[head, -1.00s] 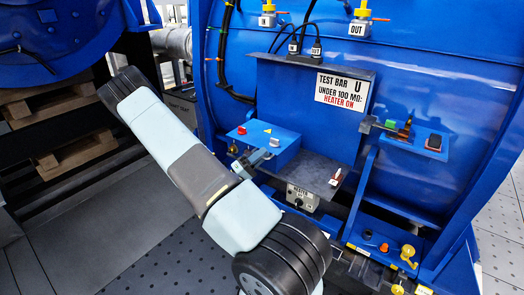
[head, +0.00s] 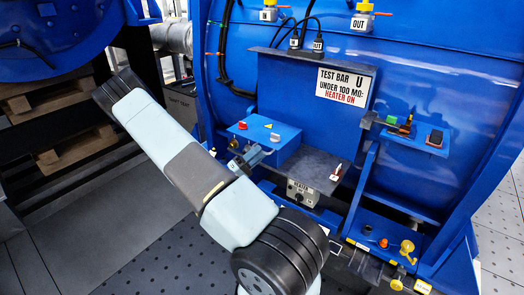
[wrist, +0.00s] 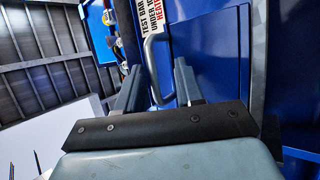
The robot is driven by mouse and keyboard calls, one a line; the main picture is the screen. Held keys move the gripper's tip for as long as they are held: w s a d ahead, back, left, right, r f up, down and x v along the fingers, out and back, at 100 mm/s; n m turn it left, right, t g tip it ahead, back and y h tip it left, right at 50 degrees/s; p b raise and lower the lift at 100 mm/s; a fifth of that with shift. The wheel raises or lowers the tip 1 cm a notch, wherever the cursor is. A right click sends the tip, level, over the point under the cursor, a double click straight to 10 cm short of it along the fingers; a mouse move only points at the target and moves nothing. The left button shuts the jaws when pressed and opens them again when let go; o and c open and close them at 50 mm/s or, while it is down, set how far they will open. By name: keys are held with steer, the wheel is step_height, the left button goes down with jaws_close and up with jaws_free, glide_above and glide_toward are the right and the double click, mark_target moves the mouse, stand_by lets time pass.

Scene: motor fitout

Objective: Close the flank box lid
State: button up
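A blue panel (head: 300,95) with a white "TEST BAR U" sign (head: 342,85) stands on the big blue motor's flank; I cannot tell which plate here is the flank box lid. In the head view my gripper (head: 248,158) is small and partly hidden by my forearm, beside a small blue box (head: 270,140) with red and white knobs. In the wrist view my gripper (wrist: 158,68) is open, its two grey fingers apart. A bent metal handle (wrist: 151,60) shows between the fingers, near the sign (wrist: 152,15). The fingers are not shut on it; contact is unclear.
A dark shelf (head: 318,168) with a small red-marked part juts out below the panel. A heater unit (head: 302,193) sits under it. A bracket (head: 425,138) with small parts stands to the right, above yellow fittings (head: 406,247).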

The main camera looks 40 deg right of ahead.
steer(key=v, duration=1.2)
steer(key=shift+a+g, duration=0.2)
steer(key=shift+g, duration=0.1)
steer(key=shift+r, duration=0.15)
steer(key=s+a+r+n+t+y, duration=0.2)
steer(key=s+a+r+t+y, duration=0.2)
steer(key=r+y, duration=0.4)
steer(key=s+a+r+n+t+y, duration=0.1)
steer(key=s+a+r+t+y, duration=0.2)
steer(key=s+a+r+y, duration=0.4)
steer(key=s+a+r+n+t+y, duration=0.2)
steer(key=s+a+r+t+y, duration=0.2)
steer(key=r, duration=1.7)
steer(key=shift+s+a+n+t+y, duration=0.3)
steer(key=shift+s+a+y, duration=0.8)
steer(key=shift+s+y, duration=1.1)
